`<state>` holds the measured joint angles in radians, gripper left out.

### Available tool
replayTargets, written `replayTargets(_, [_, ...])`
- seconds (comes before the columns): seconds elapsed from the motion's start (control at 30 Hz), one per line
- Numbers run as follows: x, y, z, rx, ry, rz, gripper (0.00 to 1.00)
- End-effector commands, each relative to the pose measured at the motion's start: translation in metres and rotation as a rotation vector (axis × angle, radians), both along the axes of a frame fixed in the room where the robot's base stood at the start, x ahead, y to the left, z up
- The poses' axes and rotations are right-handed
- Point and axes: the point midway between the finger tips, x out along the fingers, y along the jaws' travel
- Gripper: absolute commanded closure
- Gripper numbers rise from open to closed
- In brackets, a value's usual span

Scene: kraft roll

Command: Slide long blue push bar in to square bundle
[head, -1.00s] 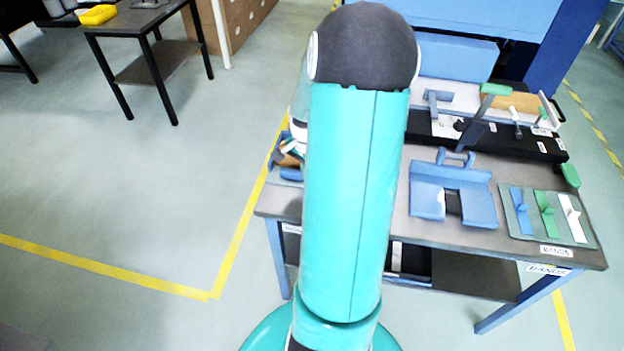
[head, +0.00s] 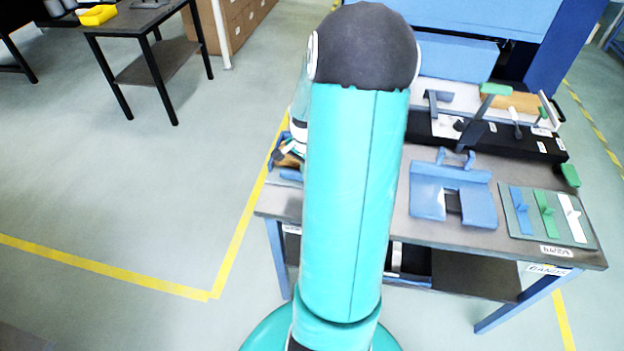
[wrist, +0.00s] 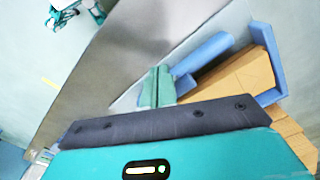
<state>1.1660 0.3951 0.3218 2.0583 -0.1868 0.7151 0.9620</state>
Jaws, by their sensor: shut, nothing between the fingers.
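In the wrist view a long, light-blue bar (wrist: 205,52) lies along the left side of tan cardboard pieces (wrist: 243,77). I take these to be the push bar and the bundle. A blue holder (wrist: 266,45) borders the cardboard on its far and right sides. My gripper (wrist: 157,86) shows as two green fingers side by side, shut and empty, beside the bar's near end. I cannot tell whether they touch it. In the head view my arm hides most of this area; a bit of cardboard (head: 291,160) shows at its left edge.
The grey workbench (head: 395,225) carries a blue plate with a handle (head: 428,200), a mat with blue, green and white pieces (head: 520,226), and a black fixture (head: 520,145) behind. A dark table (head: 140,18) stands far left. Floor between is clear.

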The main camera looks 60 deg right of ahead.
Motion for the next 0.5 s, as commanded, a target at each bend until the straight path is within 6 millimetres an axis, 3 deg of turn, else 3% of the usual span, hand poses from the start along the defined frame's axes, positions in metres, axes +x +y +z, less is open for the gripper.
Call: replayTargets(0.5, [0.009, -0.020, 0.000, 0.000, 0.000, -0.001, 1.00])
